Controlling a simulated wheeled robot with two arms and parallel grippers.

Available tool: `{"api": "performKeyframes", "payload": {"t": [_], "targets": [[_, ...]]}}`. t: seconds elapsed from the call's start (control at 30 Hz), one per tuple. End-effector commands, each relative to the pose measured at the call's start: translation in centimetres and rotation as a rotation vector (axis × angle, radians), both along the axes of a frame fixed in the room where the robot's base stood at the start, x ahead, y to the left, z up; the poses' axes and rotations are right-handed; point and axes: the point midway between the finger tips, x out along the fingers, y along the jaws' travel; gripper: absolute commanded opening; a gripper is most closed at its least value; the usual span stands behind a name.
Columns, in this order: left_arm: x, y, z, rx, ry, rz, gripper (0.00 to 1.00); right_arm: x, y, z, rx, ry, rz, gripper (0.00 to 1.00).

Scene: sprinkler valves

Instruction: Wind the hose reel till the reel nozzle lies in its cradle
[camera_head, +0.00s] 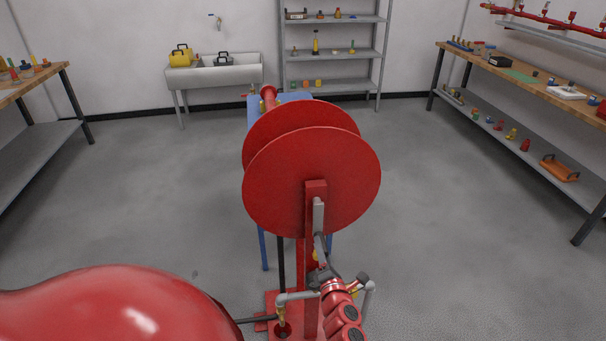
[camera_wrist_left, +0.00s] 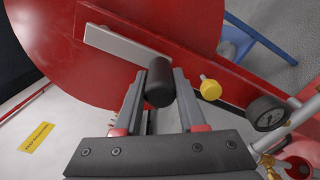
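The hose reel (camera_head: 312,180) has two large red discs on a red post in the middle of the head view. Its grey crank arm (camera_head: 318,216) hangs down from the hub and also shows in the left wrist view (camera_wrist_left: 125,45). The black crank handle (camera_wrist_left: 160,88) is between the fingers of my left gripper (camera_wrist_left: 160,80), which appear closed against both its sides. In the head view my left gripper (camera_head: 325,275) is low in front of the post, partly hidden. I cannot clearly make out the reel nozzle or its cradle. My right gripper is not in view.
Grey pipes (camera_head: 369,292) and a pressure gauge (camera_wrist_left: 268,113) stand close to my left gripper, with a yellow knob (camera_wrist_left: 210,88) nearby. A blue stand (camera_head: 262,245) is behind the reel.

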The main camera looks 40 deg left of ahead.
Motion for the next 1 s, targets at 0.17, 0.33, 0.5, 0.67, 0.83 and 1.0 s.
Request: {"api": "performKeyframes", "payload": {"t": [0.17,0.33,0.5,0.67,0.83,1.0], "targets": [[0.0,0.0,0.0,-0.001,0.001,-0.001,0.03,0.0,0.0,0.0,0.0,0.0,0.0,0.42],[0.0,0.0,0.0,-0.001,0.001,-0.001,0.0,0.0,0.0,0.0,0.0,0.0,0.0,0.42],[-0.7,0.5,-0.1,-0.001,0.001,0.0,0.0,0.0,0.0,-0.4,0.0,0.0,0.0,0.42],[-1.7,1.3,0.0,0.0,0.001,0.002,0.0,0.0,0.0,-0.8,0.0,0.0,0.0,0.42],[-1.7,1.4,0.1,-0.001,0.002,-0.001,0.0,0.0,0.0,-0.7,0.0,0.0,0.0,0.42],[-1.8,1.5,0.2,-0.001,0.001,-0.001,0.0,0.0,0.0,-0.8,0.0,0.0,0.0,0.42]]}}
